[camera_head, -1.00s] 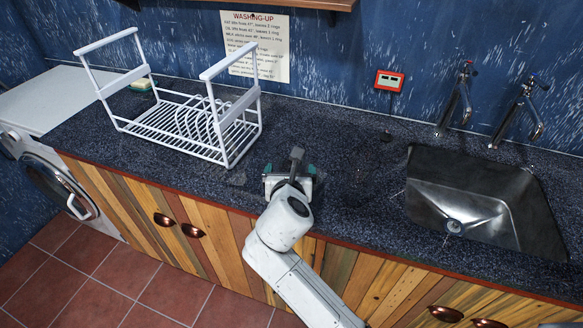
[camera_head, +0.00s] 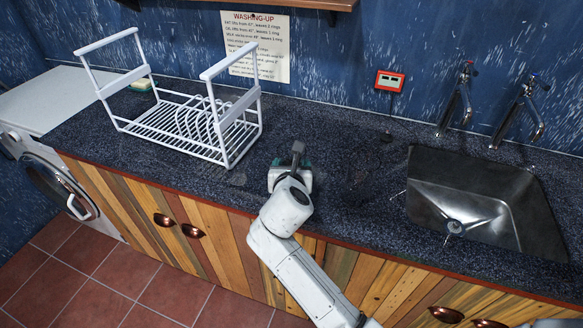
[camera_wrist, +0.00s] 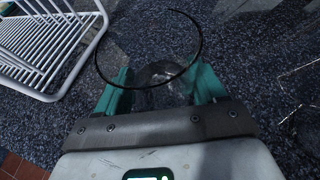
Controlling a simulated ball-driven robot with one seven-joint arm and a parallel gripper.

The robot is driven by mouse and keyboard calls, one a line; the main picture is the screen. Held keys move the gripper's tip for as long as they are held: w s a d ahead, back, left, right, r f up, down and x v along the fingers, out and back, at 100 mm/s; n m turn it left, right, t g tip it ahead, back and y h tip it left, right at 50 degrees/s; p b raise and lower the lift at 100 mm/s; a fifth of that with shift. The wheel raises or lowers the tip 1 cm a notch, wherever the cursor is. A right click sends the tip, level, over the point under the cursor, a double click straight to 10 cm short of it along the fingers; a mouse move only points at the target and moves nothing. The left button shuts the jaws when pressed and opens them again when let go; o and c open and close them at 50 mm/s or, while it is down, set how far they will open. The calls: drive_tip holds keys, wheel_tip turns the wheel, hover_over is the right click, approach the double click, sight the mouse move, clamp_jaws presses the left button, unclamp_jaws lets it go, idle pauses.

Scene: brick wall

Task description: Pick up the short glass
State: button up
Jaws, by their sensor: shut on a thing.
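A clear glass (camera_wrist: 160,74) shows in the wrist view as a thin dark round rim with a faint base below it. It is between the teal fingers of my gripper (camera_wrist: 161,88), which is shut on it. In the head view my gripper (camera_head: 291,166) is low over the dark counter, right of the dish rack, and its body and the wrist hide most of the glass. Its height is hard to judge from above, and I cannot tell whether it is touching the counter.
A white wire dish rack (camera_head: 160,125) stands close on the left. Faint clear glassware (camera_head: 237,177) is on the counter left of my gripper, and another faint shape (camera_head: 357,177) is to the right. The sink (camera_head: 480,205) lies farther right.

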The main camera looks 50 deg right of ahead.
drive_tip(key=c, duration=0.5)
drive_tip(key=shift+r, duration=0.15)
